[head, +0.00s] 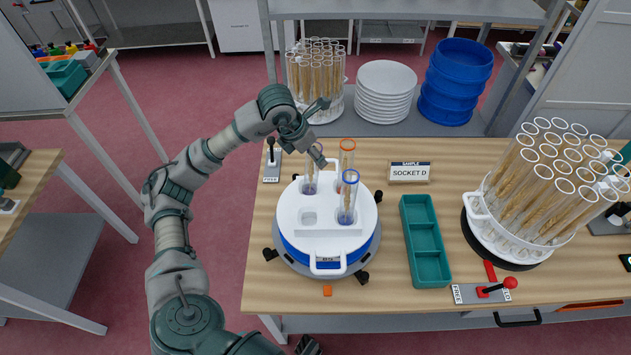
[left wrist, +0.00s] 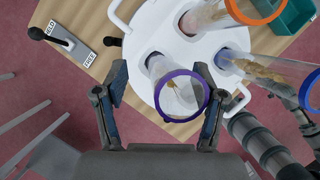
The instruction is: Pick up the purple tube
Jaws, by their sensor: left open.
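The purple-rimmed tube (head: 311,178) stands in a back-left hole of the white round rack (head: 330,233), partly hidden by my left gripper. In the left wrist view its purple rim (left wrist: 166,98) faces the camera between the spread fingers, closer to the right one. My left gripper (head: 317,130) is open and empty by the top of this tube; its spread fingers also show in the left wrist view (left wrist: 166,84). An orange-rimmed tube (head: 346,158) and a blue-rimmed tube (head: 348,200) stand in the same rack, to the right.
A teal tray (head: 425,242) and a "SOCKET D" sign (head: 409,172) are right of the rack. A large rack of wheat tubes (head: 545,190) stands far right. Levers stand at back left (head: 271,160) and front right (head: 487,292). White plates (head: 385,92) are on the shelf behind.

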